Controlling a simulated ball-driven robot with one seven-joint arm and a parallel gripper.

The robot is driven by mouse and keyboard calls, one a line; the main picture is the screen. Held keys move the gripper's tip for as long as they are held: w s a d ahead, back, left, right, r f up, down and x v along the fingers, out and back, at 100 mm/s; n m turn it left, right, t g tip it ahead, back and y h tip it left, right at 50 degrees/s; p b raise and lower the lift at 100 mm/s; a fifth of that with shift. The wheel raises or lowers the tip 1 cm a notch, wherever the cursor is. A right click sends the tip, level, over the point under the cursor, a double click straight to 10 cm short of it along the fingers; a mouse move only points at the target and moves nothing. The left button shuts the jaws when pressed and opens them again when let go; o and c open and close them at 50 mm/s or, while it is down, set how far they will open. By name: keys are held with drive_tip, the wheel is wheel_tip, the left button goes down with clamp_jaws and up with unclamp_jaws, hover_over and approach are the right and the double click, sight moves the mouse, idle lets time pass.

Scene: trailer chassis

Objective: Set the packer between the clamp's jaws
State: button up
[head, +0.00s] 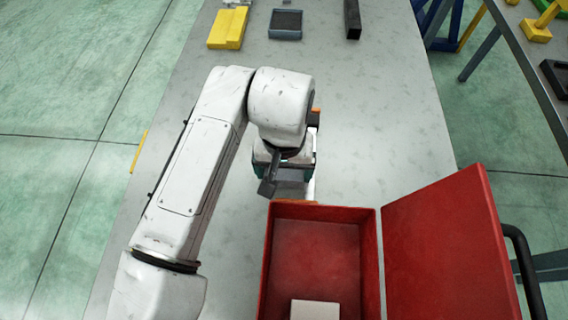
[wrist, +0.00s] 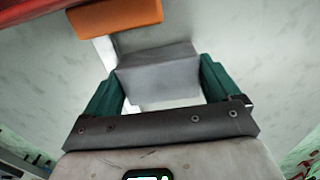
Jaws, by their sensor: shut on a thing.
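My gripper (wrist: 160,72) points down, its two green fingers closed on the sides of a grey block, which I take to be the packer (wrist: 158,84). In the head view my gripper (head: 284,176) is over the table, just behind the red box, and my arm hides much of it. The clamp shows only in part: an orange jaw (wrist: 115,15) and a whitish bar (wrist: 106,52) beside the block in the wrist view. I cannot tell whether the block touches the jaws.
A red box (head: 370,270) with its lid (head: 450,250) open stands in front, a pale block (head: 314,310) inside. At the back lie yellow blocks (head: 228,28), a dark tray (head: 286,24) and a black bar (head: 353,20). The table (head: 385,110) right of my wrist is clear.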

drive_tip(key=shift+f, duration=0.25)
drive_tip(key=shift+s+f, duration=0.1)
drive_tip(key=shift+f, duration=0.35)
drive_tip(key=o, duration=1.8)
drive_tip(key=shift+f, duration=0.15)
drive_tip(key=shift+b, duration=0.3)
wheel_tip(320, 180, up, 14)
drive_tip(key=shift+f, duration=0.1)
